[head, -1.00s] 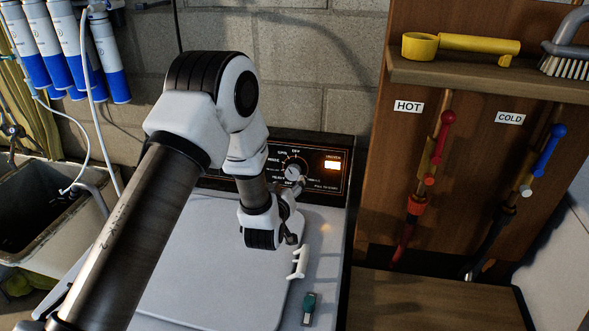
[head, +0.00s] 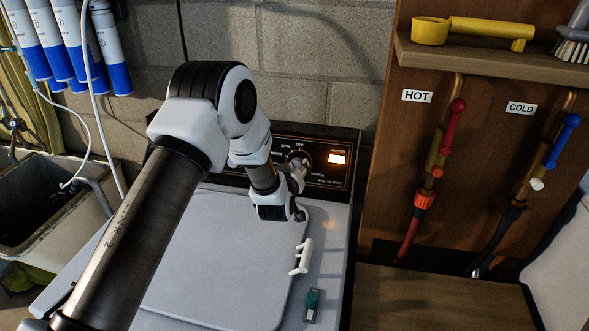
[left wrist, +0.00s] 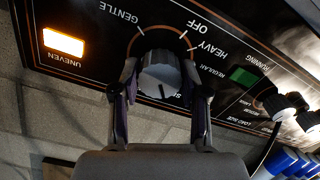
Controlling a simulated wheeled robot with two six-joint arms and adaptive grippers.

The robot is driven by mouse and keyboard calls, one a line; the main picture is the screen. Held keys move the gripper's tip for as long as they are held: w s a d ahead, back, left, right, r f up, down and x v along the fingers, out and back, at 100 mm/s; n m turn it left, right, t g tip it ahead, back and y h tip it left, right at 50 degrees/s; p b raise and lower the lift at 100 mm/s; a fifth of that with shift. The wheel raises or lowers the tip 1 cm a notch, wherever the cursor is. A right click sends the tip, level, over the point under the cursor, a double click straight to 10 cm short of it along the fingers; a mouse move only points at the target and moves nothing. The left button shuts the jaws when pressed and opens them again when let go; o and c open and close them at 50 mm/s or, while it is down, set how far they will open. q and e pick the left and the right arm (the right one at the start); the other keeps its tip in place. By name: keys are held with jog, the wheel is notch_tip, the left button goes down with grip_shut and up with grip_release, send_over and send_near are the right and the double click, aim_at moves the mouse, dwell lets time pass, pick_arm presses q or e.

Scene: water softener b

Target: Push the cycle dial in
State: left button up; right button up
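The cycle dial (left wrist: 161,78) is a round grey knob with a dark pointer mark on the black control panel, ringed by words such as OFF, HEAVY and GENTLE. My left gripper (left wrist: 160,72) has one finger on each side of the dial, close against its rim, and appears shut on it. In the head view the left gripper (head: 300,172) reaches the dial from the front and partly hides it. How far the dial stands out from the panel is hard to tell. My right gripper is not in view.
An orange UNEVEN light (left wrist: 64,42) glows beside the dial. Red (head: 447,135) and blue (head: 562,140) valve handles stand right.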

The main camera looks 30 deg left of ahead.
pick_arm(q)
jog(key=shift+w, duration=0.2)
dwell(0.3)
jog(key=shift+w+a, duration=0.1)
jog(key=o, duration=1.2)
jog(key=shift+w+f, duration=0.1)
jog(key=v, duration=1.2)
